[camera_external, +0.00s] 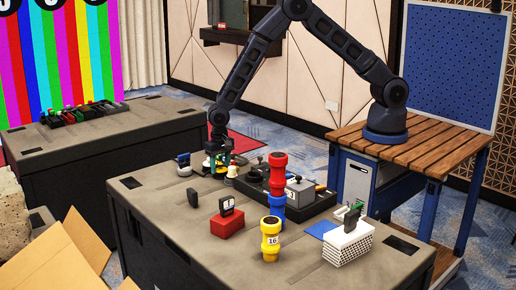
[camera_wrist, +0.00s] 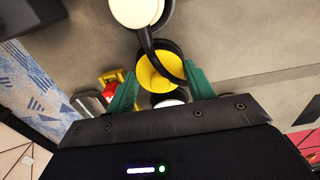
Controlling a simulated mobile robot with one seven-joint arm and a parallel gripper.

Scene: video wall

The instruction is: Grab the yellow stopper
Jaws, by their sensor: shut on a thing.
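The yellow stopper (camera_wrist: 157,72) is a round yellow piece with a dark rim, in the middle of the wrist view. My gripper (camera_wrist: 162,88) has its green fingers on either side of it and is shut on it. A black strap or loop crosses the stopper and joins a cream round piece (camera_wrist: 137,8) above it. In the outside view my gripper (camera_external: 217,162) is low at the far edge of the near table, where small parts partly hide the stopper. I cannot tell there whether it is lifted.
Near my gripper on the table (camera_external: 165,225) stand a white-topped piece (camera_external: 232,171) and a black tray with a grey box (camera_external: 300,192).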

